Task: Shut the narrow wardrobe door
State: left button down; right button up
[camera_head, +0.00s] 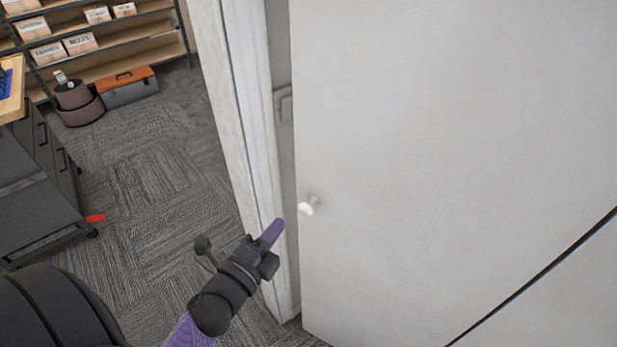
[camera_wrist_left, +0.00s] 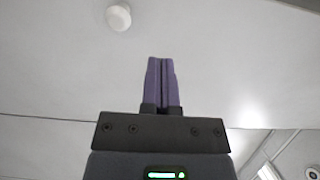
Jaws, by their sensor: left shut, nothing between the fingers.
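The narrow wardrobe door (camera_head: 450,130) is a large plain white panel filling the right of the head view. A small white round knob (camera_head: 308,206) sits near its left edge; the knob also shows in the left wrist view (camera_wrist_left: 118,17). A gap with a pale inner strip shows between the door's left edge and the white frame (camera_head: 240,110). My left gripper (camera_head: 275,229) is shut and empty, its purple fingertips just left of and below the knob, in front of the frame side. In the left wrist view its fingers (camera_wrist_left: 161,82) are together. My right gripper is out of view.
A dark wheeled cabinet (camera_head: 38,190) with a red-handled item stands at the left. Shelves with labelled boxes (camera_head: 80,44), an orange and grey toolbox (camera_head: 128,86) and brown round containers (camera_head: 78,105) are at the back. Grey carpet (camera_head: 150,190) between is clear.

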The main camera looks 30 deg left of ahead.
aim_at(314, 181)
pick_arm(q)
jog(key=w, duration=1)
jog(key=shift+w+d, duration=0.15)
jog(key=shift+w, duration=0.45)
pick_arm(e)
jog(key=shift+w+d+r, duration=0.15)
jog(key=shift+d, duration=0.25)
